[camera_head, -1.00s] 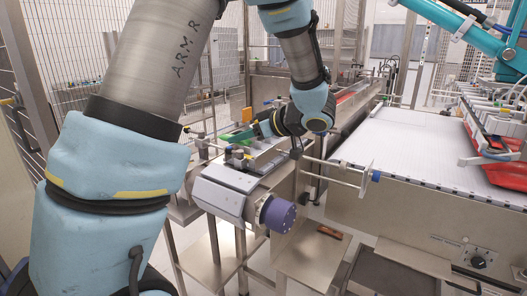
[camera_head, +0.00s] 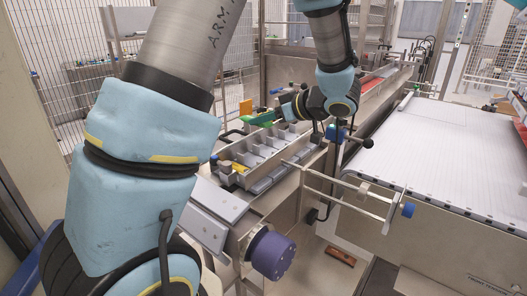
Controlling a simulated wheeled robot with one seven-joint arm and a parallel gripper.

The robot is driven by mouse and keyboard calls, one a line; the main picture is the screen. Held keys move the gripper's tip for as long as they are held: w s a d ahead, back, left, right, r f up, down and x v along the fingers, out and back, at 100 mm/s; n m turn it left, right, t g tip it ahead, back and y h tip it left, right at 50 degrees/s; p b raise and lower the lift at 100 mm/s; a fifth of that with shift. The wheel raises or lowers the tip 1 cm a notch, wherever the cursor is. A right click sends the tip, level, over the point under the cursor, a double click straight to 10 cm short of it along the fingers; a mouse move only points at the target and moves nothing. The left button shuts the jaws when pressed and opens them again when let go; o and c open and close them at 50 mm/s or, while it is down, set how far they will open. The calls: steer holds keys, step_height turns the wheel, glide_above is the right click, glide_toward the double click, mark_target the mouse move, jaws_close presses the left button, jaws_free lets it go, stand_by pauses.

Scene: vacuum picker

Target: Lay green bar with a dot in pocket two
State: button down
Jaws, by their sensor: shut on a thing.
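My gripper (camera_head: 279,112) is at the end of my arm, behind the far end of the pocketed metal tray, pointing left. It is shut on a green bar (camera_head: 258,117), which sticks out to its left. The fingertips are small and partly hidden by the dark wrist, and no dot can be made out on the bar. The grey tray (camera_head: 262,153) has a row of pockets split by upright dividers. The far pockets I see look empty. I cannot tell which is pocket two. Yellow pieces (camera_head: 240,167) sit at the tray's near left end.
An orange upright piece (camera_head: 246,107) stands just behind the green bar. A purple round motor end (camera_head: 271,254) and a rod frame with a blue knob (camera_head: 407,210) stick out in front. A broad white conveyor (camera_head: 450,150) lies to the right, clear on top.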

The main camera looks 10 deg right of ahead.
step_height(320, 180, down, 8)
steer(key=shift+f+p, duration=0.25)
steer(key=shift+p, duration=0.45)
steer(key=shift+f, duration=0.15)
steer(key=shift+f, duration=0.5)
steer(key=c, duration=0.5)
jaws_free()
steer(key=shift+r, duration=0.15)
steer(key=shift+r, duration=0.3)
steer(key=shift+s+d+r, duration=0.15)
steer(key=shift+d+r, duration=0.05)
steer(key=shift+r, duration=0.1)
steer(key=b+v, duration=0.3)
steer(key=v, duration=0.8)
steer(key=shift+s, duration=0.2)
